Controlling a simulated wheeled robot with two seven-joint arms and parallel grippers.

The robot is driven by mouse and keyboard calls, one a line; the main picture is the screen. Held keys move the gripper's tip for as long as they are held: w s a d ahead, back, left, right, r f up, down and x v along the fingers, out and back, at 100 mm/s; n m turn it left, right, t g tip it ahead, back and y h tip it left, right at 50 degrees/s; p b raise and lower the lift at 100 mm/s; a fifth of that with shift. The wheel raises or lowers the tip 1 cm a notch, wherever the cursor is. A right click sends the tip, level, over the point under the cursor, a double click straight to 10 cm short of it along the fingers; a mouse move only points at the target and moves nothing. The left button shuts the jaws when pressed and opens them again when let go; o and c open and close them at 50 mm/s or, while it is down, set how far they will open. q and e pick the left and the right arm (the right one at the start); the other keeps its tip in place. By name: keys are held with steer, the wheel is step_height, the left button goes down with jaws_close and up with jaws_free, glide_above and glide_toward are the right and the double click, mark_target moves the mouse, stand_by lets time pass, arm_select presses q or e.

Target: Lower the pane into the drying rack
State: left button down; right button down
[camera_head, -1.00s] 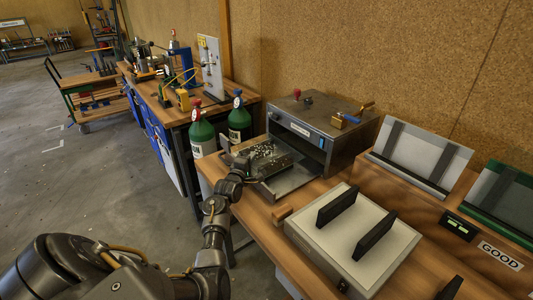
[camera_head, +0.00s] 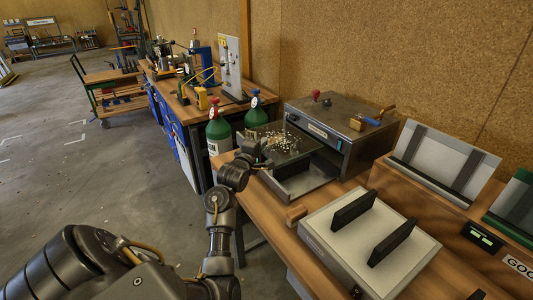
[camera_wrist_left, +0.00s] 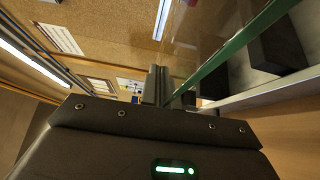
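My left gripper reaches the front of the metal machine in the head view (camera_head: 252,156). In the left wrist view its fingers (camera_wrist_left: 157,88) are together at the near end of a clear glass pane with a green edge (camera_wrist_left: 235,48), which slants to the upper right. In the head view a flecked, dark-looking, see-through sheet (camera_head: 280,142) beside the gripper seems to be this pane, above the open tray. Which fixture is the drying rack is not certain; two tilted stands, one grey (camera_head: 432,158) and one green-edged (camera_head: 518,208), stand at the right. My right gripper is out of view.
The metal machine (camera_head: 335,117) has an open tray (camera_head: 305,183) in front. A pale box (camera_head: 345,235) with two upright black bars (camera_head: 392,241) sits to its right. Green gas bottles (camera_head: 219,135) stand left of the bench. A GOOD label (camera_head: 517,266) is at the right.

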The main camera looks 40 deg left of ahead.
arm_select(q)
steer(key=s+d+r, duration=0.3)
steer(key=s+r, duration=0.1)
steer(key=s, duration=0.4)
steer(key=s+d+f+m+h, duration=0.1)
steer(key=s+d+f+h, duration=0.1)
steer(key=d, duration=1.1)
steer(key=s+d+f+m+h, duration=0.2)
steer(key=s+d, duration=0.3)
steer(key=d, duration=0.8)
steer(key=shift+s+f+t+h, duration=0.15)
steer(key=shift+t+h, duration=0.15)
steer(key=shift+h, duration=0.2)
